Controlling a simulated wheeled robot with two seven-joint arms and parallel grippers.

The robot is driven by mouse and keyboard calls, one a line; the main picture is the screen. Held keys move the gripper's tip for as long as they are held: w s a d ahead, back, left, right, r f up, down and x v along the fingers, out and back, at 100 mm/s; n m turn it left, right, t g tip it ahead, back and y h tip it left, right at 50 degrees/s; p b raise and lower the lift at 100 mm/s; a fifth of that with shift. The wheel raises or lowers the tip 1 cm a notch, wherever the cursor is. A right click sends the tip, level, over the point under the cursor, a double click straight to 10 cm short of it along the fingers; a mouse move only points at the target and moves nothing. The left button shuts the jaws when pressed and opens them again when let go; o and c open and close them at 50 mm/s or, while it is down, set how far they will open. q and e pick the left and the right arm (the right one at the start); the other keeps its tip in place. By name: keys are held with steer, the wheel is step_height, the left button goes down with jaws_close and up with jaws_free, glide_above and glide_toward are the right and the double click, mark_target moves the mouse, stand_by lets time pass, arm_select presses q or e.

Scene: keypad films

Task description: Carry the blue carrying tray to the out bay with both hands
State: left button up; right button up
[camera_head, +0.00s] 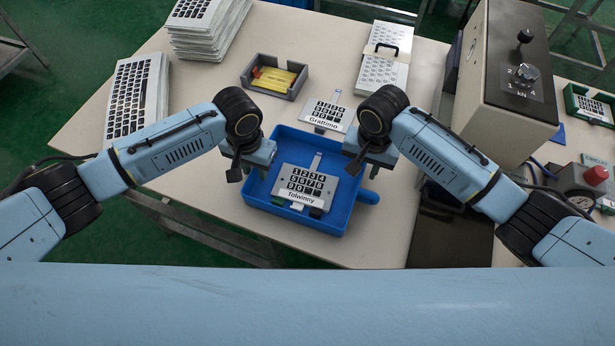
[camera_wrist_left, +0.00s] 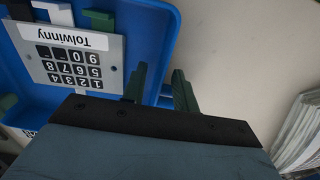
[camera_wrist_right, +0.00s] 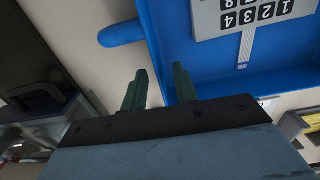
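The blue carrying tray (camera_head: 346,196) lies on the pale table, holding a grey keypad plate labelled Tolwinny (camera_head: 304,186). A blue handle (camera_head: 369,197) sticks out at its right side; no left handle shows. My left gripper (camera_head: 248,172) is at the tray's left side, open. In the left wrist view its fingers (camera_wrist_left: 160,90) stand apart on either side of the tray's wall line. My right gripper (camera_head: 364,166) is at the right side, open. In the right wrist view its fingers (camera_wrist_right: 158,88) stand likewise beside the wall. I cannot tell whether they touch the tray.
A second plate labelled Grattimo (camera_head: 327,114) lies just behind the tray. A grey bin with yellow pieces (camera_head: 276,78), a white keypad stack (camera_head: 384,66) and a keyboard stack (camera_head: 137,98) stand farther back. A large machine (camera_head: 510,80) stands on the right.

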arm_select(q)
steer(key=shift+f, duration=0.45)
arm_select(e)
steer(key=shift+f, duration=0.4)
arm_select(q)
jaws_close()
arm_select(e)
jaws_close()
